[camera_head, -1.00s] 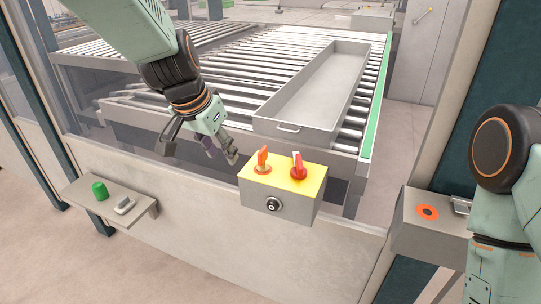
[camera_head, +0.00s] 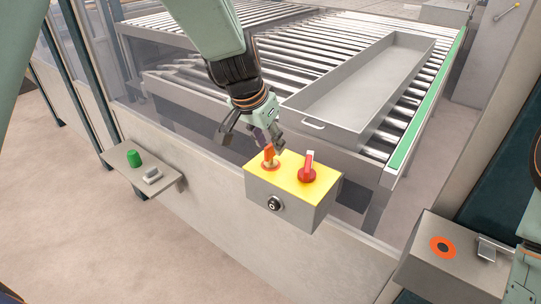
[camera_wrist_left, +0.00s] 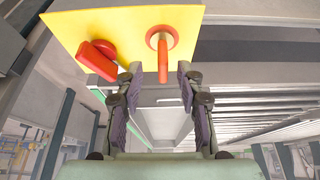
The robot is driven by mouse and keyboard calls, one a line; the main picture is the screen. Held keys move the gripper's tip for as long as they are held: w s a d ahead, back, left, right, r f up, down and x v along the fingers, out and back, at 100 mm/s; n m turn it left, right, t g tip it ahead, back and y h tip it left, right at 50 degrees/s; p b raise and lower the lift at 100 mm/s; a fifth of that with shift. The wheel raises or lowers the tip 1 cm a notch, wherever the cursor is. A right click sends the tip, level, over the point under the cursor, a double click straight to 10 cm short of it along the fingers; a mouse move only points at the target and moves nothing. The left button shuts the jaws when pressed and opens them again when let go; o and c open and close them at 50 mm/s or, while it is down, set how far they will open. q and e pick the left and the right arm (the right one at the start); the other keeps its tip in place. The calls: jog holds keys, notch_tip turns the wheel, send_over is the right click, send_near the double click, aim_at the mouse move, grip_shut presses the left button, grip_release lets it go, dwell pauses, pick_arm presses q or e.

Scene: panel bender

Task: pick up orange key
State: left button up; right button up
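The orange key (camera_head: 269,154) stands upright in a round orange base on the yellow top of a grey control box (camera_head: 283,207). A red rotary switch (camera_head: 307,168) with a pale handle edge is right of it. My left gripper (camera_head: 254,139) is open beside and just above the key, on its far left side. In the left wrist view the key (camera_wrist_left: 163,48) reaches into the gap between the open fingertips (camera_wrist_left: 158,76), with the red switch (camera_wrist_left: 97,59) to the left. I cannot tell whether a finger touches the key. My right gripper is out of view.
A shallow grey metal tray (camera_head: 360,95) lies on the roller conveyor (camera_head: 290,45) behind the box. A shelf (camera_head: 165,185) with a green button (camera_head: 134,159) is at left. A grey box with an orange-ringed button (camera_head: 443,247) is at lower right.

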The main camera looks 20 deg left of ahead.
aim_at(270, 145)
pick_arm(q)
jog(key=x, duration=0.3)
jog(key=shift+w+d+f, duration=0.1)
jog(key=shift+w, duration=0.2)
jog(key=shift+w+a+f, duration=0.2)
jog(key=shift+a+f, duration=0.05)
jog(key=shift+a, duration=0.2)
jog(key=shift+s+r, duration=0.1)
jog(key=shift+s, duration=0.1)
jog(key=shift+s+d+r, duration=0.25)
jog(key=shift+s, duration=0.1)
jog(key=c, duration=0.3)
jog(key=shift+d, duration=0.1)
jog(key=shift+c, duration=0.7)
jog(key=shift+w, duration=0.1)
jog(key=shift+c, duration=0.7)
jog(key=shift+w+a+f, duration=0.2)
jog(key=shift+w+f, duration=0.05)
grip_shut()
jog(key=shift+s+d+r, duration=0.15)
jog(key=shift+r, duration=0.05)
